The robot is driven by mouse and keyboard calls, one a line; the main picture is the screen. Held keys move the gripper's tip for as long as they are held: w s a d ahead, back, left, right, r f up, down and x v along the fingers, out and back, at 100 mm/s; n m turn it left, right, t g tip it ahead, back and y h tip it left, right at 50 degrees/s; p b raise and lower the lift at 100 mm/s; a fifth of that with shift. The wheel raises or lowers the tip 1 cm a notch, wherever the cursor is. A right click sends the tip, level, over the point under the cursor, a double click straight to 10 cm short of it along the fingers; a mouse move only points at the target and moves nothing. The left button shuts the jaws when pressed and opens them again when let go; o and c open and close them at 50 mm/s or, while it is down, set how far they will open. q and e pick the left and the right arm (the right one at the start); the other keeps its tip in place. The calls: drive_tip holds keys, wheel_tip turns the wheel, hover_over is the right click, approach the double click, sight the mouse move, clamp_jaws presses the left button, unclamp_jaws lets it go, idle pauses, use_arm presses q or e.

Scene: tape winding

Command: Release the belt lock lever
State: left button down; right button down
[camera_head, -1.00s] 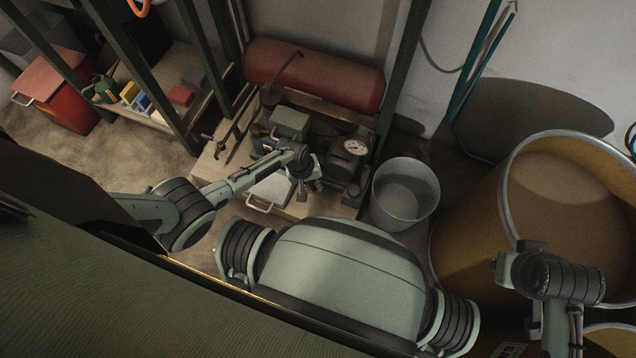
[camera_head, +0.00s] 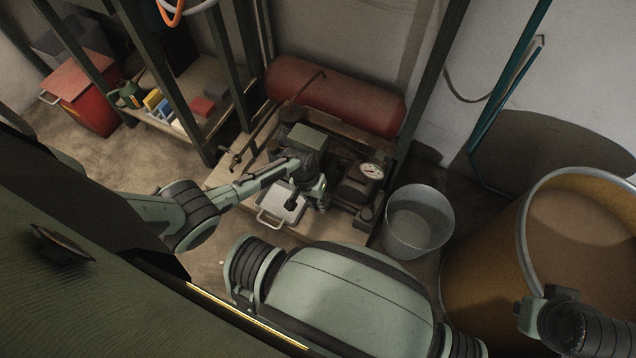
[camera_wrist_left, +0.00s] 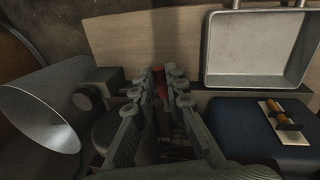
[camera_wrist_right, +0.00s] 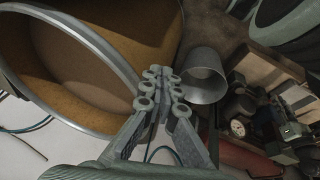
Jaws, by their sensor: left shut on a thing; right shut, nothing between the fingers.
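The compressor machine (camera_head: 335,165), with a red tank (camera_head: 335,95) and a round gauge (camera_head: 371,170), stands on a low wooden base. My left gripper (camera_head: 317,195) is at the machine's front, beside the open metal tray. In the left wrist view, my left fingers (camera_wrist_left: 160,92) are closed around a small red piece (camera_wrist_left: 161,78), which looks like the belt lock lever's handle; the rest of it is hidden. My right gripper (camera_wrist_right: 160,88) is shut and empty in the right wrist view, in front of the big drum.
A metal bucket (camera_head: 419,222) stands right of the machine, next to a large yellow drum (camera_head: 480,260). The open tray (camera_head: 281,208) lies left of my left gripper. A shelf (camera_head: 225,115) with small boxes and a red bin (camera_head: 85,100) stand at the left.

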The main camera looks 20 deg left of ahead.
use_arm(q)
drive_tip(key=c, duration=1.9)
unclamp_jaws()
drive_tip(key=shift+o, duration=0.3)
